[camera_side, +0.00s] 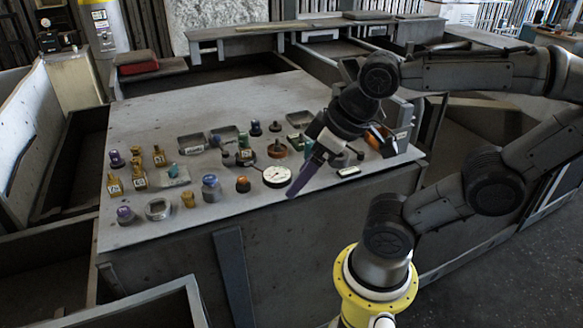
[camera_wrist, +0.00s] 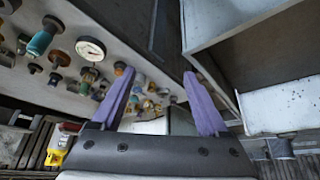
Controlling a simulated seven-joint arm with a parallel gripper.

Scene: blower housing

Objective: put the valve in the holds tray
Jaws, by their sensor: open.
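My gripper (camera_side: 303,178) is open and empty, held above the front edge of the table in the side view, near a white round gauge (camera_side: 277,176). In the wrist view the two purple fingers of my gripper (camera_wrist: 158,73) stand apart with nothing between them. Several small valve-like parts stand on the table, among them a brass one (camera_side: 139,179) with a white tag at the left. I cannot tell which part is the valve. Shallow grey trays, one at the middle (camera_side: 191,144), lie behind the parts; I cannot read which is the holds tray.
The grey table (camera_side: 150,115) is clear at its back. A blue-grey fitting (camera_side: 211,188), an orange-topped part (camera_side: 243,185) and a metal ring (camera_side: 158,209) stand near the front. The gauge (camera_wrist: 91,48) also shows in the wrist view. Deep bins surround the table.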

